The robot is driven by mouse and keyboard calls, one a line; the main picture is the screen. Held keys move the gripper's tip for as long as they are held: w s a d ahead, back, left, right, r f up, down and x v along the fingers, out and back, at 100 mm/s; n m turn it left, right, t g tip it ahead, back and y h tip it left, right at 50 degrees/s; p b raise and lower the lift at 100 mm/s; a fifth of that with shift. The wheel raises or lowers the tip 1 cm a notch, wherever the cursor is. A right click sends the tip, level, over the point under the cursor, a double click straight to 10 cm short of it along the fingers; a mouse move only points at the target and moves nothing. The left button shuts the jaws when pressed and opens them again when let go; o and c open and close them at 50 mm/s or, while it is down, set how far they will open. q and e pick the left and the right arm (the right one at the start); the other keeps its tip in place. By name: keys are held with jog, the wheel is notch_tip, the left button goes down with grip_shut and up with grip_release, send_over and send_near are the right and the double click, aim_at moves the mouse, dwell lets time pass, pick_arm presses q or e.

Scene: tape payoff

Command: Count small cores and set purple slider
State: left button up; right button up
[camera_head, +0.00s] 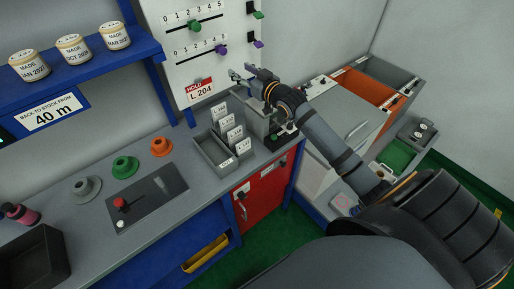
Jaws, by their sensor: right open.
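The purple slider (220,49) sits near the 5 end of the lower 0-to-5 scale on the white board (181,76). Three flanged cores stand in a row on the grey bench: grey (87,185), green (124,166) and orange (160,146). Which of them count as small I cannot tell. My right gripper (240,74) is open and empty, in front of the board, below and to the right of the purple slider. My left gripper is out of view.
A green slider (194,26) is on the upper scale. A red HOLD tag (199,88) hangs below. A card tray (221,148) stands under my right gripper. A grey plate with a red knob (121,203) lies on the bench. Dated tubs (73,48) stand on a blue shelf (60,81).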

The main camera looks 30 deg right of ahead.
jog(key=s+a+f+g, duration=0.2)
jog(key=s+f, duration=0.2)
jog(key=f, duration=0.2)
jog(key=s+a+f+g+h, duration=0.1)
jog(key=s+a+f+g, duration=0.1)
jog(key=s+f, duration=0.3)
jog(key=s+a+f+g, duration=0.3)
jog(key=s+f, duration=0.1)
jog(key=f, duration=0.3)
jog(key=shift+s+f+h, duration=0.3)
jog(key=shift+s+f, duration=0.05)
jog(key=shift+f, duration=0.05)
jog(key=shift+d, duration=0.1)
